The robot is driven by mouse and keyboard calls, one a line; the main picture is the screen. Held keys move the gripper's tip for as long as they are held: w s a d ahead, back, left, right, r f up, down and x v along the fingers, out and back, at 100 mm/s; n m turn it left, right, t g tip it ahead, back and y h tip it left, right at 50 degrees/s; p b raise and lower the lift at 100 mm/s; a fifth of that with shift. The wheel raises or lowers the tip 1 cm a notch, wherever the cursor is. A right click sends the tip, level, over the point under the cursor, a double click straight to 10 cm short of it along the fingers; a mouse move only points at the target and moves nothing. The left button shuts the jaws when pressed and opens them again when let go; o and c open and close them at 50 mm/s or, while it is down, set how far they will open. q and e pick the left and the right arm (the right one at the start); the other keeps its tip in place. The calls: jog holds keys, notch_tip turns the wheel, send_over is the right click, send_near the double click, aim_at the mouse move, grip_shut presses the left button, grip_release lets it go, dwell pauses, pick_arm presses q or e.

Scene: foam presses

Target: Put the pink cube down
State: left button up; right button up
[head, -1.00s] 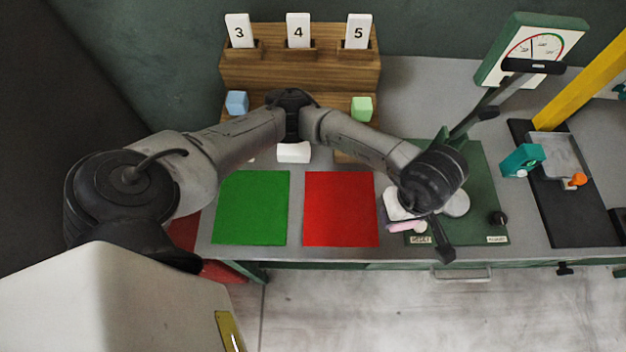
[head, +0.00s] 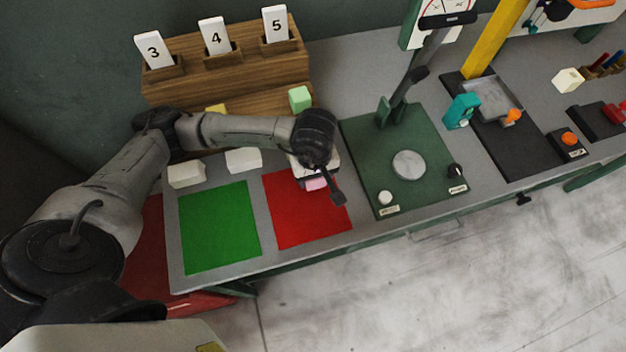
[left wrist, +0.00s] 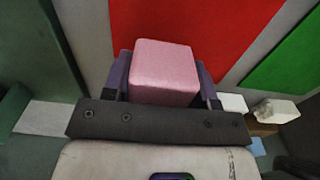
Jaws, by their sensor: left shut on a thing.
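The pink cube (left wrist: 164,72) is between the fingers of my left gripper (left wrist: 163,85), which is shut on it. In the head view the cube (head: 316,184) shows just below my left gripper (head: 316,172), in front of the upper right part of the red mat (head: 292,226). In the left wrist view the red mat (left wrist: 217,28) lies beyond the cube. I cannot tell how high the cube is above the mat. My right gripper is not in view.
A green mat (head: 219,228) lies left of the red mat. White blocks (head: 243,160) lie behind them. A wooden rack (head: 230,70) with cards 3, 4 and 5 stands at the back. A green press base (head: 400,165) stands to the right.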

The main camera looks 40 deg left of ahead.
aim_at(313, 183)
pick_arm(q)
jog(key=shift+a+f, duration=0.1)
jog(key=shift+f, duration=2)
jog(key=shift+b, duration=0.35)
jog(key=shift+f, duration=0.15)
jog(key=o, duration=1)
